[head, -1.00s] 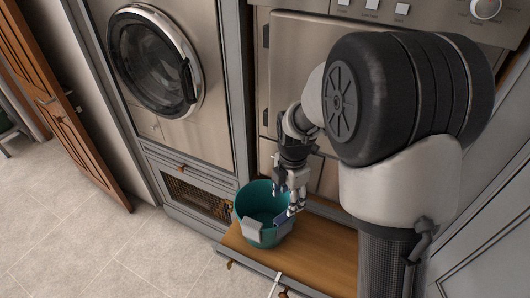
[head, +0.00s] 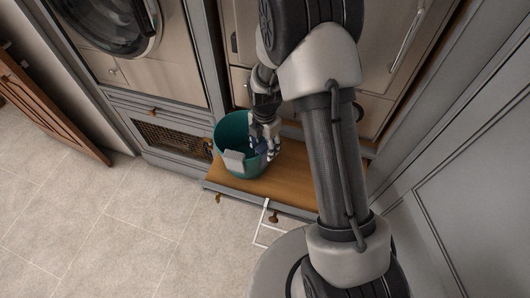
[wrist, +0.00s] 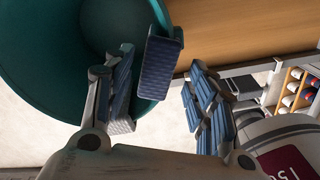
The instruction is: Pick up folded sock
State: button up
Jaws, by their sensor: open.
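A dark blue, ribbed folded piece, which looks like the folded sock (wrist: 160,68), hangs at the rim of the teal bucket (wrist: 45,90) in the wrist view. My gripper (wrist: 163,60) is open, with one blue-padded finger on each side of the piece. The left finger is over the bucket's mouth and the right finger is outside it. I cannot tell whether either finger touches the piece. In the head view my gripper (head: 264,143) is at the right rim of the bucket (head: 230,130) and mostly hides the sock.
The bucket stands on a wooden bench top (head: 285,168). A pale grey folded piece (head: 234,160) hangs over its front rim. Cabinets and a washing machine (head: 110,25) stand behind and to the left. The tiled floor (head: 110,220) at left is clear.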

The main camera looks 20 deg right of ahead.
jog(key=f, duration=0.1)
jog(key=f+b, duration=0.1)
jog(key=f, duration=0.3)
jog(key=shift+w+d+f, duration=0.1)
jog(key=shift+w+d, duration=0.05)
jog(key=shift+w, duration=0.2)
jog(key=c, duration=1)
